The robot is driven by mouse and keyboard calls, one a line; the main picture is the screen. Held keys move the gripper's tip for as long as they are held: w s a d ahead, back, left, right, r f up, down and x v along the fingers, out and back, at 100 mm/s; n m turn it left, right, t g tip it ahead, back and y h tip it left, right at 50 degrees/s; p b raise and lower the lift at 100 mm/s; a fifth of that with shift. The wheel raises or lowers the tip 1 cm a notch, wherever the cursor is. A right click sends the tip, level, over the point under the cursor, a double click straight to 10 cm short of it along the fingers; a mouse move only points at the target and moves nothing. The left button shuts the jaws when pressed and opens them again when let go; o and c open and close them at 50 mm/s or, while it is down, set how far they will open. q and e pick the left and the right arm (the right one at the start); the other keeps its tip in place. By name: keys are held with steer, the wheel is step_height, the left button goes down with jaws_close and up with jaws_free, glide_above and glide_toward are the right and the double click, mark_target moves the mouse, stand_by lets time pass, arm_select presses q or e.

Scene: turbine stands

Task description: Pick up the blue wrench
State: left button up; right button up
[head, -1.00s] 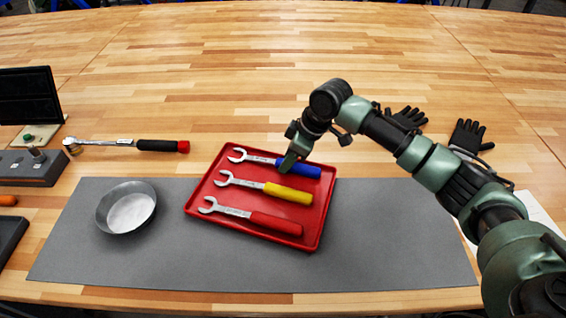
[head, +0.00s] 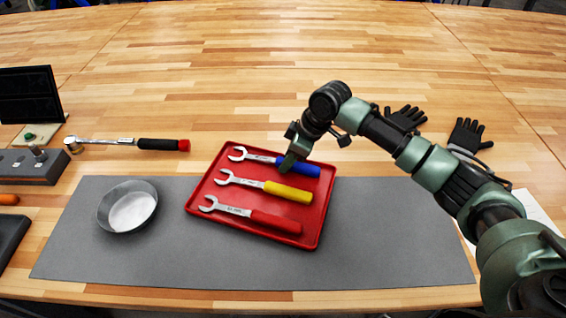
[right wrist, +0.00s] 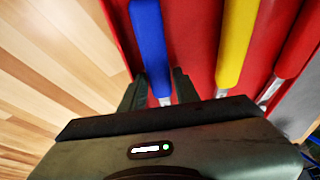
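The blue wrench (head: 300,168) lies at the back of the red tray (head: 321,215), its handle to the right. In front of it lie the yellow wrench (head: 290,192) and the red wrench (head: 272,221). My right gripper (head: 285,168) points down at the blue wrench, near where handle meets shank. In the right wrist view, its two fingers (right wrist: 160,76) stand apart on either side of the blue handle (right wrist: 150,35); a narrow gap shows at the right finger. Whether the left finger touches is unclear. My left gripper is not in view.
The tray rests on a grey mat (head: 390,240). A metal bowl (head: 128,207) is at left. A ratchet with a black and red handle (head: 160,144) lies behind the mat. Black gloves (head: 467,134) lie near my right arm. The wooden table behind the tray is clear.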

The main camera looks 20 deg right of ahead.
jaws_close()
stand_by(1.4)
